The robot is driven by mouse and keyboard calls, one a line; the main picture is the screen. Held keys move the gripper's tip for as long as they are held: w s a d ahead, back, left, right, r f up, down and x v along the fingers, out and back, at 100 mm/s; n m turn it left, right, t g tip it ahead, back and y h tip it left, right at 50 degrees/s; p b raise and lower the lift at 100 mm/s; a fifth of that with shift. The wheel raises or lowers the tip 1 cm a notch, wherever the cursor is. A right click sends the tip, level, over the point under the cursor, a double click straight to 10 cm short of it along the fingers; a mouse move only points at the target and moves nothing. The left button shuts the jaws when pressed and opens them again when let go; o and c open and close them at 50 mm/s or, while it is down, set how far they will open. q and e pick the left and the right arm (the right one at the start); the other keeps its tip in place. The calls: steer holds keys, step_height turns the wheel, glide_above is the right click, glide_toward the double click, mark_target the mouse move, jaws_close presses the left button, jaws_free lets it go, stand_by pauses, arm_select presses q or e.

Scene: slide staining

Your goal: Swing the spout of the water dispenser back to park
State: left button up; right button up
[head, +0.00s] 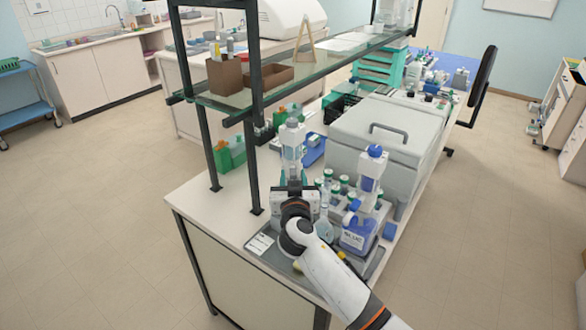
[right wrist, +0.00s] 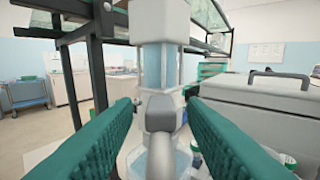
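The water dispenser (head: 292,138) has a pale blue clear barrel and a grey-white top, and stands upright near the bench's front end. It also fills the middle of the right wrist view (right wrist: 160,65). Its light grey spout (right wrist: 160,112) points toward the wrist camera. My right gripper (head: 295,186) faces the dispenser, its teal ribbed fingers spread on both sides of the spout. In the right wrist view (right wrist: 160,125) gaps show between the fingers and the spout. The dispenser's lower part is hidden behind my gripper in the head view. My left gripper is not in view.
A second dispenser with a blue cap (head: 374,151) stands to the right on a blue-filled bottle. Several small green-capped bottles and a glass flask (head: 325,228) stand between them. A grey lidded box (head: 385,137) is behind. A shelf's dark posts (head: 253,165) rise at left.

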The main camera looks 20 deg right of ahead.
steer(key=shift+x, duration=0.85)
jaws_close()
